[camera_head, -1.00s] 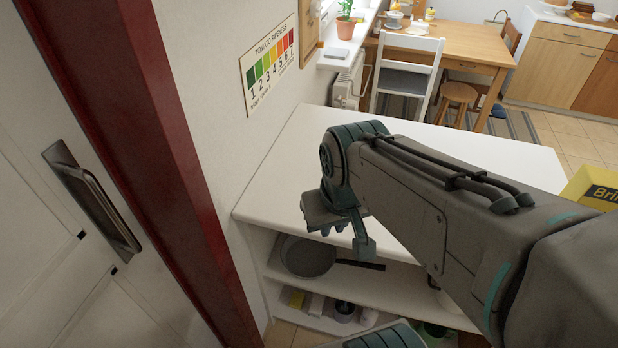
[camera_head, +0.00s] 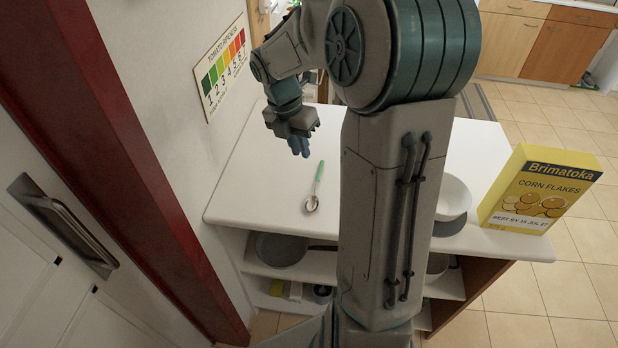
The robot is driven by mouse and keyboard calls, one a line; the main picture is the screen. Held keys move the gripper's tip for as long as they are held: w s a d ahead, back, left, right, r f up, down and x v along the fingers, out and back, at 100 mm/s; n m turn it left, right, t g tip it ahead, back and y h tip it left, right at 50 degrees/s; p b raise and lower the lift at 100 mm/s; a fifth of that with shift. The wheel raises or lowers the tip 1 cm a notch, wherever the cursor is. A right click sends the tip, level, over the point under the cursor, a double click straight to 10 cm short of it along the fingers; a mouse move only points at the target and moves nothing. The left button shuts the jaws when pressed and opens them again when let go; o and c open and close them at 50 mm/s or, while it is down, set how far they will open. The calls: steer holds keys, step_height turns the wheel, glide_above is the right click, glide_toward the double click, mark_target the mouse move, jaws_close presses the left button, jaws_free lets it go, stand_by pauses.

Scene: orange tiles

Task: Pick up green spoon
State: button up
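The green spoon (camera_head: 315,187) lies on the white counter top (camera_head: 250,190). Its green handle points away from me and its metal bowl is nearer the front edge. My gripper (camera_head: 302,146) is above the counter, just beyond and a little left of the spoon's handle end in the picture. It is apart from the spoon, with its fingers pointing down. The fingers are small and seen from the side, so I cannot tell how far apart they are. My arm hides the middle of the counter.
A yellow corn flakes box (camera_head: 540,192) stands at the counter's right end. White bowls (camera_head: 453,198) are beside it, partly behind my arm. A pan (camera_head: 281,249) sits on the shelf below. A wall (camera_head: 190,125) with a ripeness chart (camera_head: 222,68) borders the counter's left.

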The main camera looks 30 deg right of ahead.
steer(key=w+d+n, duration=0.2)
steer(key=n, duration=0.2)
glide_above(315, 187)
steer(key=w+a, duration=0.1)
steer(key=x, duration=0.3)
steer(key=a+x, duration=0.1)
steer(key=x, duration=0.2)
steer(key=w+p+x, duration=0.1)
steer(key=x, duration=0.2)
steer(key=shift+a+f, duration=0.3)
steer(key=shift+a, duration=0.05)
steer(key=x, duration=0.5)
steer(key=shift+s+a+f+p, duration=0.1)
steer(key=shift+s+a+p, duration=0.05)
steer(key=shift+s+p, duration=0.15)
jaws_close()
